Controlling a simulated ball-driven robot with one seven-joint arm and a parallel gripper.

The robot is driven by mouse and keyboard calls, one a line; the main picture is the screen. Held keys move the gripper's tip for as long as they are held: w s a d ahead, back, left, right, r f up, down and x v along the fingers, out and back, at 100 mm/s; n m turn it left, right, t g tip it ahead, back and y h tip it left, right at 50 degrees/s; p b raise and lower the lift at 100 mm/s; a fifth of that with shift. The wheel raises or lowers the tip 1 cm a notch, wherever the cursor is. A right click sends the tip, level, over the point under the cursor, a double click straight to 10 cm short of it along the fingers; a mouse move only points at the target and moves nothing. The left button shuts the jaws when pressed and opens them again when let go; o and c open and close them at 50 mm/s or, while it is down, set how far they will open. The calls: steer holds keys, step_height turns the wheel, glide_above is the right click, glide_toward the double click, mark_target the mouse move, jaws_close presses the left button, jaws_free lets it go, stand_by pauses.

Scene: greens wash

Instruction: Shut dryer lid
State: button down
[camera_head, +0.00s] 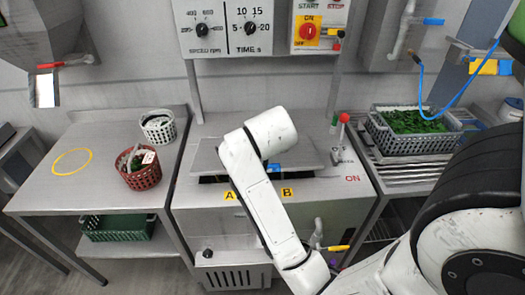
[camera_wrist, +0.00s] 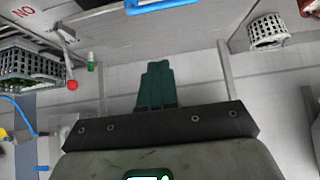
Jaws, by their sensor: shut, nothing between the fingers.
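The dryer (camera_head: 330,195) is a steel cabinet in the middle of the head view, with yellow A and B labels on its front edge. Its grey lid (camera_head: 207,155) lies low over the top, with a dark gap under its front left edge. A blue handle (camera_head: 275,168) shows at the lid's front. My white arm crosses in front and hides the lid's middle. My gripper's green fingers (camera_wrist: 156,85) are together and empty in the wrist view, where the blue handle (camera_wrist: 162,4) shows at the top edge. Finger contact with the lid cannot be told.
A red basket (camera_head: 140,177) and a white basket (camera_head: 158,128) stand on the left table (camera_head: 60,190). A grey crate of greens (camera_head: 410,140) stands on the right rack. A red-knobbed lever (camera_head: 344,118) rises at the dryer's right. A control panel (camera_head: 228,30) hangs above.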

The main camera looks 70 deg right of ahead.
steer(key=s+a+f+p+x, duration=0.1)
steer(key=a+f+x, duration=0.1)
steer(key=x, duration=1)
steer(key=shift+d+f, duration=0.15)
steer(key=shift+w, duration=0.1)
steer(key=shift+f, duration=0.1)
steer(key=shift+t+h, duration=0.4)
steer(key=shift+h, duration=0.3)
steer(key=f+b, duration=0.2)
steer(key=a+f+b, duration=0.1)
steer(key=f+b, duration=0.2)
steer(key=s+a+f+b, duration=0.1)
steer(key=f+b, duration=0.1)
steer(key=shift+a+f, duration=0.15)
steer(key=shift+f, duration=0.15)
steer(key=shift+s+a+f, duration=0.1)
steer(key=shift+a+f, duration=0.05)
steer(key=shift+f, duration=0.15)
steer(key=shift+r, duration=0.1)
